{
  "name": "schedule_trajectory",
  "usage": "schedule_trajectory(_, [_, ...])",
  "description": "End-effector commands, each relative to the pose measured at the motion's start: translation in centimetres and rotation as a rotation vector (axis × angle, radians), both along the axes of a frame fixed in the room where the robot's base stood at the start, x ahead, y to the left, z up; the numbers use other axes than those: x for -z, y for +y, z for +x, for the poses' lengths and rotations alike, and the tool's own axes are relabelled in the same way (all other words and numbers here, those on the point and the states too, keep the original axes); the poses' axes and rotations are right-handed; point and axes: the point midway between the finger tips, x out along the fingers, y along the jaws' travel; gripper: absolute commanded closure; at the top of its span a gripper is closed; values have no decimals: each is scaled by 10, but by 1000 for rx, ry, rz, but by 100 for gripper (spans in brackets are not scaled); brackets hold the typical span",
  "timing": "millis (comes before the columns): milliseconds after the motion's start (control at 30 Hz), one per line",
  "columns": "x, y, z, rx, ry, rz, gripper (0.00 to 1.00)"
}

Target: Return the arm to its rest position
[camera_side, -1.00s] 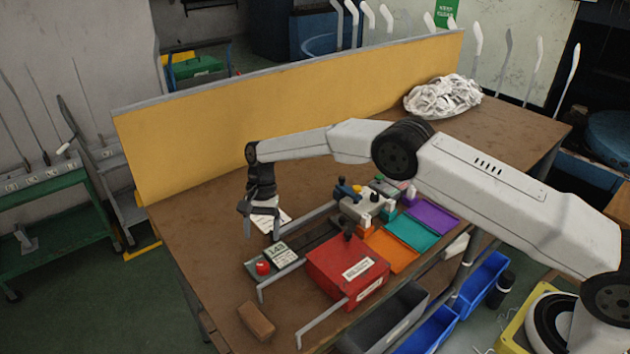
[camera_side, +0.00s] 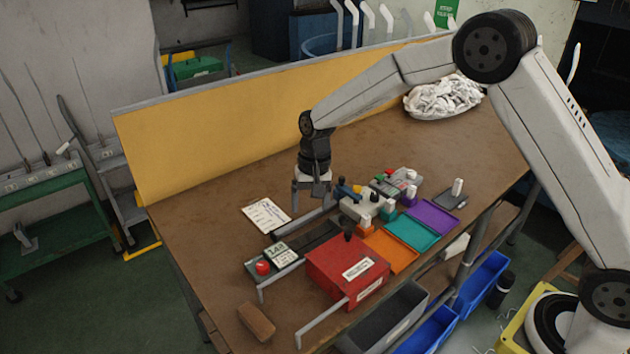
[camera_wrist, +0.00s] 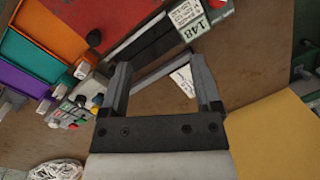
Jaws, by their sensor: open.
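My gripper (camera_side: 311,196) hangs pointing down above the brown table (camera_side: 210,230), behind the left end of the grey control box (camera_side: 360,206). It is open and nothing shows between its fingers. In the wrist view my gripper (camera_wrist: 160,72) has its two dark fingers spread, with a metal rail and bare table beyond them. My arm is raised and bent, reaching in from the right.
A yellow panel (camera_side: 230,135) runs along the table's back edge. A red box (camera_side: 345,268), orange tray (camera_side: 391,251), teal tray (camera_side: 412,231) and purple tray (camera_side: 433,216) stand in front. A white sock pile (camera_side: 443,97) lies back right. A paper sheet (camera_side: 266,215) lies left.

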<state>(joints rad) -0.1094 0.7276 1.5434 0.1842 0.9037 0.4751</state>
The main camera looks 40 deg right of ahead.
Motion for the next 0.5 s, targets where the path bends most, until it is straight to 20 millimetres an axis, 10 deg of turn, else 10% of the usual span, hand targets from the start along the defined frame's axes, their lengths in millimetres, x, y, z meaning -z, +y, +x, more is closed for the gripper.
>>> schedule_trajectory(500, [-30, -49, -97, -212, -159, -86, 19])
